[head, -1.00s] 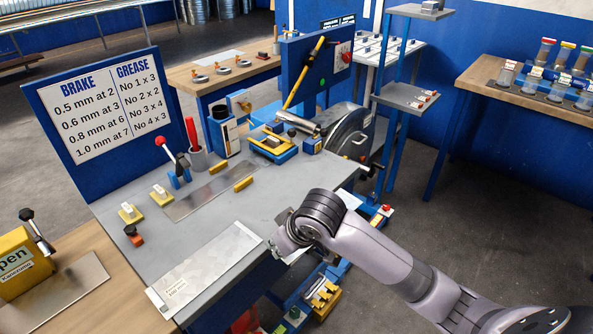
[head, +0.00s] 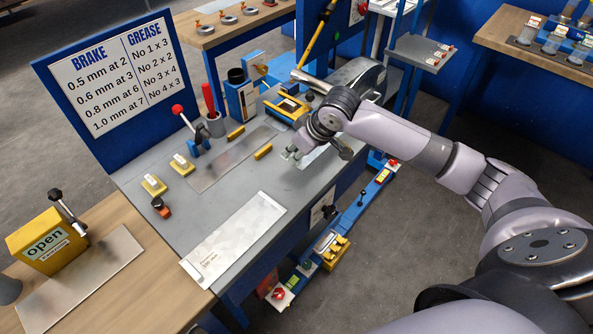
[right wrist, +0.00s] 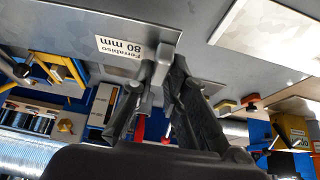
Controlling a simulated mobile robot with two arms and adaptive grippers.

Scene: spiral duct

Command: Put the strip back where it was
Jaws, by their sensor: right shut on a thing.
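My right gripper (head: 292,154) is over the right part of the grey bench, near the yellow-and-blue fixture. It is shut on a pale metal strip (head: 314,156), mostly hidden by the gripper in the head view. In the right wrist view, a label reading "Ferrabiso 80 mm" (right wrist: 124,46) shows beside the fingertips (right wrist: 160,60). I cannot tell whether the held strip touches the bench. Another labelled strip (head: 235,238) lies flat at the bench's front edge. A bare metal sheet (head: 232,160) lies mid-bench. My left gripper is not in view.
A red-knobbed lever (head: 188,125), yellow blocks (head: 154,185) and a cup with a red handle (head: 212,122) stand behind. A yellow box marked "open" (head: 45,245) is at left. The brake and grease sign (head: 118,80) stands at the back.

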